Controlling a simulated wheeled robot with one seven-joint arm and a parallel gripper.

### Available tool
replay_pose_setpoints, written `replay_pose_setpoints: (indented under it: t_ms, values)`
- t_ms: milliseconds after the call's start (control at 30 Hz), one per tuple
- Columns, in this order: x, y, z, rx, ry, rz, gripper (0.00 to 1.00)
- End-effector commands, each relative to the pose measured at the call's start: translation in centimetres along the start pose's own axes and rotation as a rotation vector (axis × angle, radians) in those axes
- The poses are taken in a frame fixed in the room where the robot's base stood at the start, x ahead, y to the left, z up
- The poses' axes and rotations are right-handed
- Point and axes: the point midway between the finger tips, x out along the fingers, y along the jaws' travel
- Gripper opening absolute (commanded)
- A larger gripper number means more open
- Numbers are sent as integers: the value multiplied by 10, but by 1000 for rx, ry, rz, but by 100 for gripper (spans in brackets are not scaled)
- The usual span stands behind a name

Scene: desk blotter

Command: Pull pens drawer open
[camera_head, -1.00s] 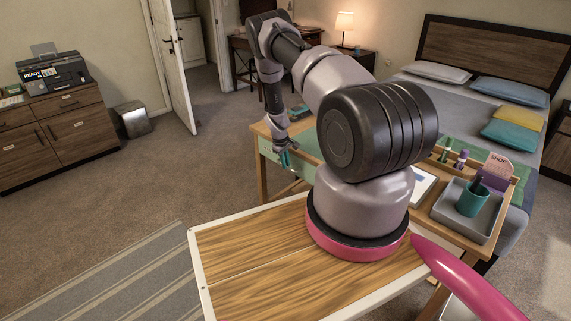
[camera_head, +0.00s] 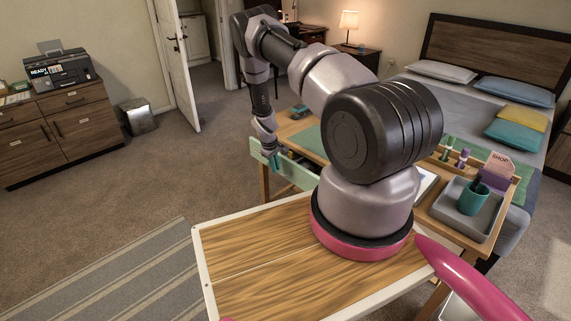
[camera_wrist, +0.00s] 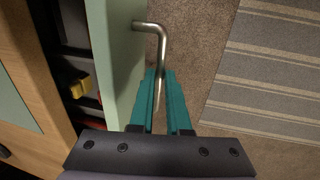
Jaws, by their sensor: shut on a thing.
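The pens drawer has a pale green front (camera_head: 284,166), which also shows in the wrist view (camera_wrist: 118,50). The drawer stands partly out of the desk (camera_head: 270,126), with a gap behind its front. My gripper (camera_head: 273,160) has teal fingers (camera_wrist: 158,95) shut on the metal bar handle (camera_wrist: 158,45) on the outer side of the front. Inside the drawer, the wrist view shows dark compartments with a yellow item (camera_wrist: 79,87) and something red, partly hidden by the gripper base.
A green blotter (camera_head: 312,138) and a teal object (camera_head: 301,112) are on the desk top. A grey tray (camera_head: 465,228) with a teal cup (camera_head: 473,197) stands at the right. Open carpet (camera_head: 190,180) lies left of the drawer.

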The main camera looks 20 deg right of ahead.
Motion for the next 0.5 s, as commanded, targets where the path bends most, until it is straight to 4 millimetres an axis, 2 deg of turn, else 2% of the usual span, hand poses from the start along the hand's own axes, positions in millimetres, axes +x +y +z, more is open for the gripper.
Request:
replay_pose_setpoints:
  t_ms: [33,200,500]
  values:
    - [-4,-15,-2,-7,0,-1,0]
    - [-12,-60,-2,-6,1,0,0]
    - [-25,-124,-2,-4,1,1,0]
